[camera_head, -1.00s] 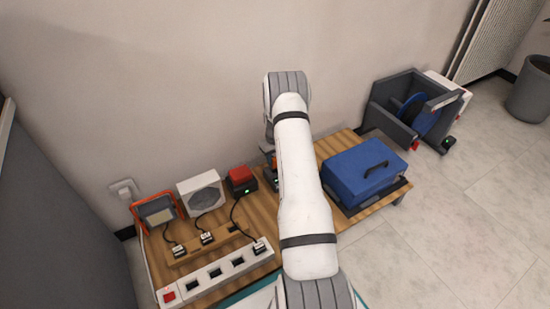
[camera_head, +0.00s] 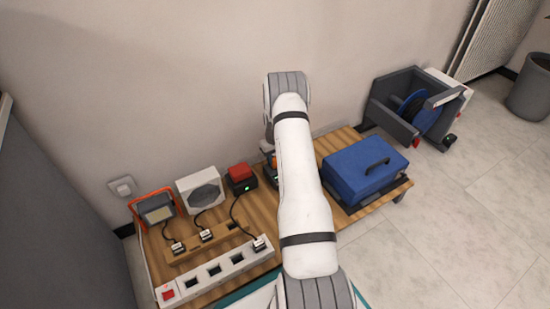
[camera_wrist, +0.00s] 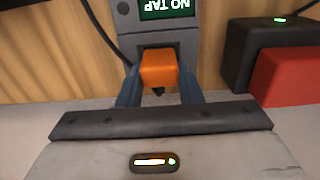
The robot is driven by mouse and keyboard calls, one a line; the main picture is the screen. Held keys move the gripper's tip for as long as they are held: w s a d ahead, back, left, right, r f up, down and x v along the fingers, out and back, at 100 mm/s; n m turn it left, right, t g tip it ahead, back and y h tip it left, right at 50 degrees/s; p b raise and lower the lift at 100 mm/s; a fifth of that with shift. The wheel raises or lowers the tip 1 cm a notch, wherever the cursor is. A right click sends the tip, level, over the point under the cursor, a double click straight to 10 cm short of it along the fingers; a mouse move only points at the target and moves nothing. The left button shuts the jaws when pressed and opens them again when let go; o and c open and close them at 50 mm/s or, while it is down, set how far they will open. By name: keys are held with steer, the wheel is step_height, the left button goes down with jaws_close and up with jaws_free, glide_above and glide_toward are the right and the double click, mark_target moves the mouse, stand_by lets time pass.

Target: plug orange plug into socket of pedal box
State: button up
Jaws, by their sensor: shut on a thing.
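The orange plug (camera_wrist: 159,69) is between the two blue fingers of my gripper (camera_wrist: 160,88) in the wrist view. My gripper is shut on it. The far end of the plug meets the near edge of a grey box with a green display (camera_wrist: 168,8) reading "NO TAP" upside down. I cannot tell whether it is seated in a socket there. I cannot tell for sure that this grey box is the pedal box. In the head view my arm hides most of the gripper, and a bit of orange shows beside the arm.
A black box with a red top (camera_head: 241,178) stands close to the gripper; it also shows in the wrist view (camera_wrist: 288,74). A blue case (camera_head: 362,172) stands right of my arm. A white power strip (camera_head: 216,274) lies at the front left. A dark cable runs at the wrist view's upper left.

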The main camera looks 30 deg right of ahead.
steer(key=shift+f+b, duration=0.35)
steer(key=shift+f, duration=0.2)
steer(key=o, duration=1.1)
steer(key=shift+r, duration=0.1)
steer(key=shift+r+p, duration=3.6)
steer(key=shift+r, duration=3.2)
